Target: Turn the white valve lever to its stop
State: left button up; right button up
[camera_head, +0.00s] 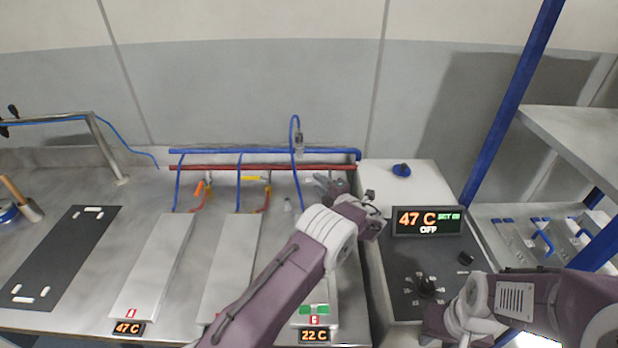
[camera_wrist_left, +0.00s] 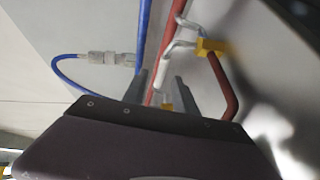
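The white valve lever (camera_wrist_left: 162,74) shows in the left wrist view as a bent handle on a yellow valve body (camera_wrist_left: 212,47). My left gripper (camera_head: 328,184) reaches to the pipes at the back of the bench. Its two fingers stand apart in the left wrist view (camera_wrist_left: 161,90), with the end of the lever in the gap between their tips. I cannot tell whether they touch it. In the head view the lever is hard to separate from the fingers. My right arm is at the lower right; its fingers (camera_head: 440,325) are not clear.
A blue pipe (camera_head: 265,151) and a red pipe (camera_head: 230,168) run along the back. An orange lever (camera_head: 200,187) and a yellow lever (camera_head: 251,178) are to the left. A control box display (camera_head: 428,221) reads 47 C, OFF. A shelf (camera_head: 575,135) stands at right.

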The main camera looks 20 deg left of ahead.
aim_at(312, 179)
pick_arm(q)
jog(key=x, duration=0.6)
jog(key=shift+w+a+f, duration=0.1)
jog(key=shift+w+a, duration=0.15)
jog(key=shift+a, duration=0.05)
jog(key=shift+c, duration=0.3)
grip_shut()
dwell(0.6)
